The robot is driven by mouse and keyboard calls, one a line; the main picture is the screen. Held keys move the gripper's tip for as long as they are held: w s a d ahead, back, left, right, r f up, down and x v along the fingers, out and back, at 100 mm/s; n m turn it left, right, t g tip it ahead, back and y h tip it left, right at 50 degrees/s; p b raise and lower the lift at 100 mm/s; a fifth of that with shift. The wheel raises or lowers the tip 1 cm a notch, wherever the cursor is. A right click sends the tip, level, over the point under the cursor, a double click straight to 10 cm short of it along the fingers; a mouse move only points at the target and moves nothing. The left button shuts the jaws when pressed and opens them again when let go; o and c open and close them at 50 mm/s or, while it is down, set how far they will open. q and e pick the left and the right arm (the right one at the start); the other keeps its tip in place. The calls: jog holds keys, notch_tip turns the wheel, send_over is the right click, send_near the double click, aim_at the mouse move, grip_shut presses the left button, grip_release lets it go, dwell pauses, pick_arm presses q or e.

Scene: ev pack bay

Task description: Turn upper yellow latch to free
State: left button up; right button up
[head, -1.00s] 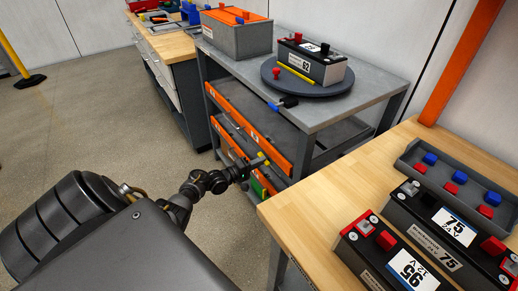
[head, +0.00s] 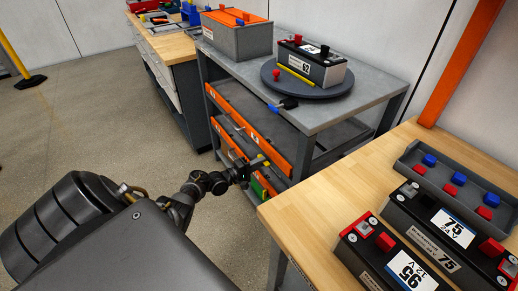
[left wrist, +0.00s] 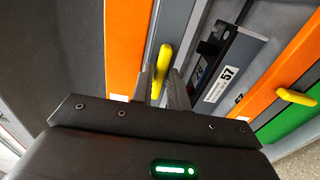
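In the left wrist view, a yellow latch (left wrist: 161,68) stands beside an orange rail, its long side running nearly up the picture. The two fingers of my left gripper (left wrist: 162,88) lie on either side of its lower end. Narrow gaps seem to show between fingers and latch; firm contact is not visible. A second yellow latch (left wrist: 297,96) sits on another orange rail at right, lying more across the picture. In the head view my left gripper (head: 250,167) is at the front of the grey cart, with a bit of yellow at its tips. My right gripper is not in view.
The grey cart (head: 355,107) carries a battery on a dark turntable (head: 318,89) and an orange-topped box (head: 237,39). A wooden bench (head: 318,212) with batteries and a parts tray stands close right of my gripper. Open floor (head: 100,125) lies left.

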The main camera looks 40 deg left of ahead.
pick_arm(q)
jog(key=o, duration=0.3)
